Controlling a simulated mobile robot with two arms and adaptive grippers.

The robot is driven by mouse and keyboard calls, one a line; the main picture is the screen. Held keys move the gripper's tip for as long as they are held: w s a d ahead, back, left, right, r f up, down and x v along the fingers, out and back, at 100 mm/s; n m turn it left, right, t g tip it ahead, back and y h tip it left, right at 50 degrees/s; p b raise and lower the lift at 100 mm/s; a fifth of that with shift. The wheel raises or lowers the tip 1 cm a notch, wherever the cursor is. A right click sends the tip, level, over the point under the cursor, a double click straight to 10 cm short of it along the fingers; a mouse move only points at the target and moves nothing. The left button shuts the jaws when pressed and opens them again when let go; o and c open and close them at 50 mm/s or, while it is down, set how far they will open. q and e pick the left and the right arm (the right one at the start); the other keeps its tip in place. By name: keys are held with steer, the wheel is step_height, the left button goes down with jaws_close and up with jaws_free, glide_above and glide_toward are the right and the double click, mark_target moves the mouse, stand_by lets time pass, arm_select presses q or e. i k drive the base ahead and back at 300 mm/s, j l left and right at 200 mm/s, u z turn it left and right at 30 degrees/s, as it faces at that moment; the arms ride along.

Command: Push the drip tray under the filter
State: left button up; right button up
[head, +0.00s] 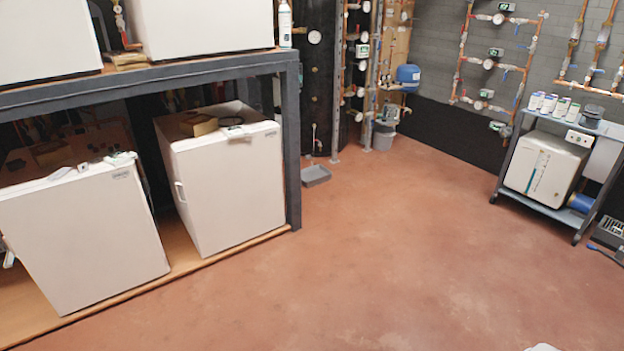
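A small grey drip tray (316,175) lies on the red floor, just right of the dark rack post and near the dark wall panel. A thin vertical pipe fitting (315,142) hangs above and slightly behind the tray. It may be the filter, but it is too small to tell. I cannot tell whether the tray is directly below it. Neither of my grippers shows in the head view.
A dark steel rack (292,140) with white heat pump units (228,180) stands at the left. A grey bucket (384,136) stands by the back pipes. A wheeled cart (535,207) is at the right. The middle floor is clear.

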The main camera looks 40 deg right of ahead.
mark_target(312, 177)
steer(key=i+l+z, duration=1.1)
steer(key=i+z, duration=0.5)
steer(key=i, duration=1.35)
steer(key=i+l+u, duration=0.2)
steer(key=i, duration=0.3)
steer(key=i+u, duration=0.25)
steer(key=i, duration=0.25)
steer(key=i+l+u, duration=0.2)
steer(key=i, duration=0.25)
steer(key=i+l+u, duration=0.2)
steer(key=i+l, duration=0.2)
